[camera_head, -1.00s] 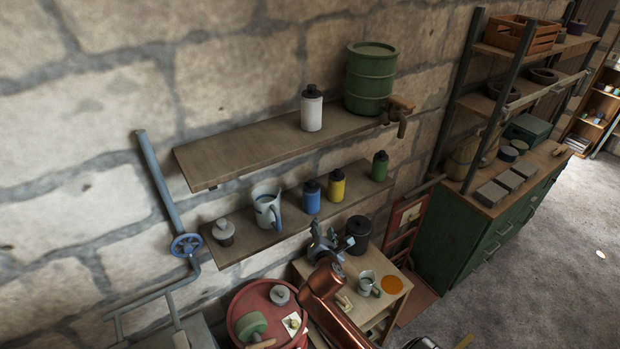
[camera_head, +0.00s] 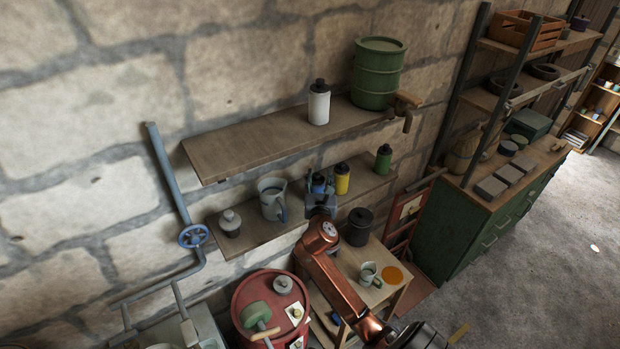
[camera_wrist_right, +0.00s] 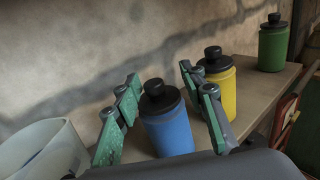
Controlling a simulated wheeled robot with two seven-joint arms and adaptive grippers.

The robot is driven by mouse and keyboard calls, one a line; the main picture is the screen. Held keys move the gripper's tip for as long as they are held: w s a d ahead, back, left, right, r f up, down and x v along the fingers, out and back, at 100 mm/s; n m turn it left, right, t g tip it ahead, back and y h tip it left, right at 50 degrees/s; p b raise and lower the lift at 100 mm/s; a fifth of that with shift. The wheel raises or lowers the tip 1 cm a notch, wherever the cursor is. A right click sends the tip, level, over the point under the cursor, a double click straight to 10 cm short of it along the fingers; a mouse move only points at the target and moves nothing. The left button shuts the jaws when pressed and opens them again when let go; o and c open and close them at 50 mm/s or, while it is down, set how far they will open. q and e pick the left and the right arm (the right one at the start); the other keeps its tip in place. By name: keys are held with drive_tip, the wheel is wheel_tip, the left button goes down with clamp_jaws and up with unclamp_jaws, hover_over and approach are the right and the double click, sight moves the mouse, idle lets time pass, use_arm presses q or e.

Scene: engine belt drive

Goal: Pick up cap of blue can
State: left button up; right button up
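The blue can (camera_wrist_right: 169,132) stands upright on the lower wall shelf, with its black cap (camera_wrist_right: 157,95) on top. In the head view the can is mostly hidden behind my right gripper (camera_head: 320,190), and a bit of its dark top (camera_head: 319,178) shows. In the right wrist view my right gripper (camera_wrist_right: 160,95) is open, its green-padded fingers on either side of the blue can's top. I cannot tell whether the fingers touch it. The right finger is close to the yellow can (camera_wrist_right: 222,92). My left gripper is not in view.
A grey pitcher (camera_head: 271,204) stands left of the blue can. The yellow can and a green can (camera_head: 383,160) stand to its right. The upper shelf (camera_head: 240,150) overhangs, bearing a white can (camera_head: 319,105) and a green drum (camera_head: 377,75). A black pot (camera_head: 359,228) stands below.

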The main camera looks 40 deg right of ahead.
drive_tip(key=shift+w+d, duration=0.25)
drive_tip(key=shift+w, duration=0.15)
drive_tip(key=shift+w+f, duration=0.1)
drive_tip(key=shift+w, duration=0.15)
drive_tip(key=shift+w+a, duration=0.15)
drive_tip(key=shift+a, duration=0.2)
drive_tip(key=shift+c, duration=1.3)
drive_tip(key=c, duration=0.3)
drive_tip(key=shift+s+d, duration=0.2)
drive_tip(key=shift+d, duration=0.05)
drive_tip(key=c, duration=0.3)
drive_tip(key=shift+c, duration=0.3)
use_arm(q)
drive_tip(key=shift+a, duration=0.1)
use_arm(e)
drive_tip(key=shift+w+a, duration=0.1)
drive_tip(key=shift+a, duration=0.05)
